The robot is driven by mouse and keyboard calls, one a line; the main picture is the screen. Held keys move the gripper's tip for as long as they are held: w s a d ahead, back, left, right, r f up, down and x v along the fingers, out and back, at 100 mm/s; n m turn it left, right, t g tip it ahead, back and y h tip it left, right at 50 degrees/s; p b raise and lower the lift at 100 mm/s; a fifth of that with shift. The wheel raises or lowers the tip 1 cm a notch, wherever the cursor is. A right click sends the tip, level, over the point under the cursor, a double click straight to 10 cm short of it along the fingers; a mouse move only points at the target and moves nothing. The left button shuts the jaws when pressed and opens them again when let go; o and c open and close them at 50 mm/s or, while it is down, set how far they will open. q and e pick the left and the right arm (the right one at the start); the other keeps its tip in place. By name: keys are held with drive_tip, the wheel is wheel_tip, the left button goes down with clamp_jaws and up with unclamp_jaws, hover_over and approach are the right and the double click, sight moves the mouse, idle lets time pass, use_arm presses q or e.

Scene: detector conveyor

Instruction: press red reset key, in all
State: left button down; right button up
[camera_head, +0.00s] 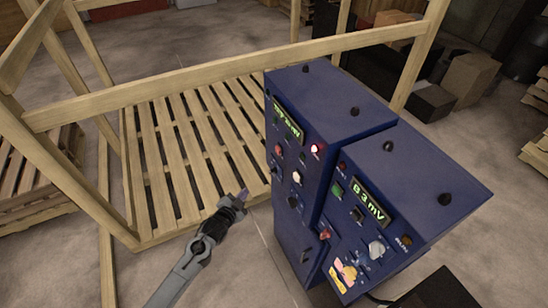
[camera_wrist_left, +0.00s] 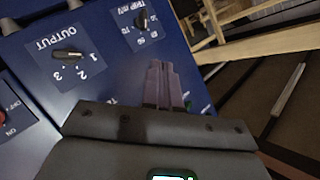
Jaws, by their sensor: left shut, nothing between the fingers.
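Two blue detector boxes stand side by side, a taller left box (camera_head: 350,95) and a lower right box (camera_head: 420,170), each with a lit green display. The left box has a red key (camera_head: 278,149) and a pale lit red-rimmed lamp (camera_head: 317,148). The right box has a red switch (camera_head: 325,234) low on its front. Labels are too small to tell which is reset. My left gripper (camera_head: 242,195) is shut and empty, in front and left of the left box. Its closed fingers (camera_wrist_left: 158,80) point towards a blue panel in the wrist view. My right gripper is not in view.
The wrist view shows an OUTPUT knob (camera_wrist_left: 67,56), a TRIP knob (camera_wrist_left: 142,20) and part of a red switch (camera_wrist_left: 5,118) at the left edge. Floor is clear at front left.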

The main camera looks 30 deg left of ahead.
sight(278, 150)
use_arm(q)
drive_tip(key=w+a+r+n+t+y+b, duration=0.1)
drive_tip(key=w+a+r+b, duration=0.1)
drive_tip(key=w+a+r, duration=0.2)
drive_tip(key=w+r, duration=0.2)
drive_tip(key=w, duration=0.2)
drive_tip(key=shift+w+a+r+t+y, duration=0.15)
drive_tip(key=shift+w+a+t+y, duration=0.05)
drive_tip(key=shift+a+t+y, duration=0.1)
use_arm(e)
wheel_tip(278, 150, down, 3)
use_arm(q)
drive_tip(key=shift+d, duration=0.1)
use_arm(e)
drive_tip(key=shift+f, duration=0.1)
use_arm(q)
drive_tip(key=w+d+b, duration=0.4)
drive_tip(key=w+b, duration=0.1)
drive_tip(key=w, duration=0.2)
drive_tip(key=shift+w+d, duration=0.15)
drive_tip(key=shift+w, duration=0.15)
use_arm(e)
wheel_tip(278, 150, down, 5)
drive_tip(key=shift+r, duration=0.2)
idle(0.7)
